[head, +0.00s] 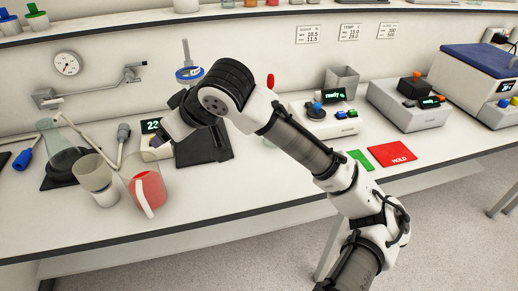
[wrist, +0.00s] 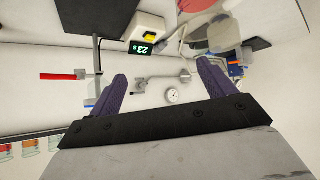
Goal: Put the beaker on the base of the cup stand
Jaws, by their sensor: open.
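The cup stand has a flat black base (head: 212,150), an upright rod and a blue ring (head: 189,73) near the top. Its black base (wrist: 75,15) shows at the upper left of the wrist view, with no vessel on the visible part. A clear, pale beaker-like vessel (head: 92,177) stands on the left of the bench. Beside it is a handled vessel of red liquid (head: 149,188); I cannot tell for certain which is the beaker.
A conical flask (head: 62,145) stands at the far left, behind the pale vessel. The front middle of the bench is clear.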

